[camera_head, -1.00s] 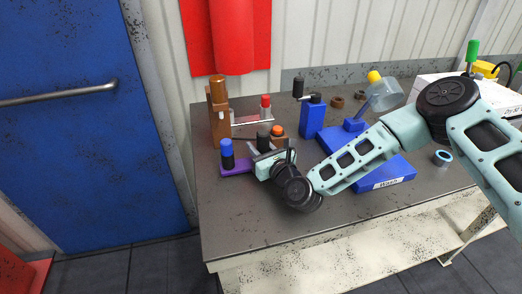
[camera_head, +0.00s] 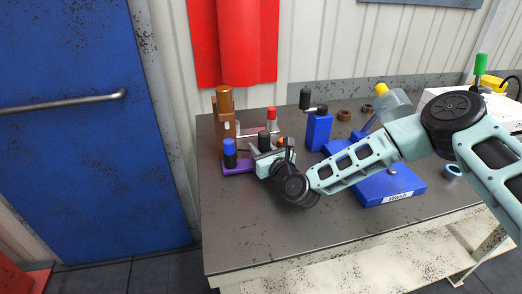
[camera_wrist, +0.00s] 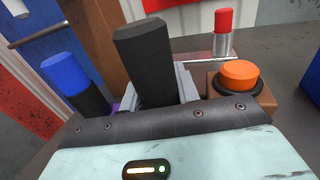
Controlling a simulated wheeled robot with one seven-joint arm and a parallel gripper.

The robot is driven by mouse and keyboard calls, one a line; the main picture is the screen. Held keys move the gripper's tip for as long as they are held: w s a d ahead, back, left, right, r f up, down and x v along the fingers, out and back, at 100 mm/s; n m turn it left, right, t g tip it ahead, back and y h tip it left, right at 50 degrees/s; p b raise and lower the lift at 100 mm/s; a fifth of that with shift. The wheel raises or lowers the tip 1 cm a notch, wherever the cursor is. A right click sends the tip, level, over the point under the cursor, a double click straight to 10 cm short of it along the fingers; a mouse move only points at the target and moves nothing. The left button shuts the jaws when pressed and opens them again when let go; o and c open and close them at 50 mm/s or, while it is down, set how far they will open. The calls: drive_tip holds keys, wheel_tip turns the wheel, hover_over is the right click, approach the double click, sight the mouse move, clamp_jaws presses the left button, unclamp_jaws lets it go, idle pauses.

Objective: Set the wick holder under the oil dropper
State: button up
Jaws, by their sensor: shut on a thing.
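The wick holder appears to be the purple plate (camera_head: 238,166) carrying a blue-topped black cylinder (camera_head: 229,148) and an upright black block (camera_head: 264,142). My gripper (camera_wrist: 148,98) is shut on the black block, which stands between its grey jaws; the blue-topped cylinder (camera_wrist: 65,80) is to the left. The oil dropper appears to be the copper cylinder (camera_head: 224,98) on a brown stand, with a pale tip below. The blue top shows just below that tip in the head view; I cannot tell whether it is directly under it. The plate is mostly hidden in the wrist view.
An orange button on a brown block (camera_wrist: 240,84) sits close to the right of my jaws. A red-capped silver post (camera_wrist: 223,35) stands behind. A blue bottle (camera_head: 318,130) and the blue Wash base (camera_head: 408,183) are farther right. The front tabletop is clear.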

drive_tip(key=shift+f+b, duration=0.55)
drive_tip(key=shift+b, duration=0.05)
idle(0.3)
drive_tip(key=o, duration=1.2)
drive_tip(key=shift+d+f, duration=0.1)
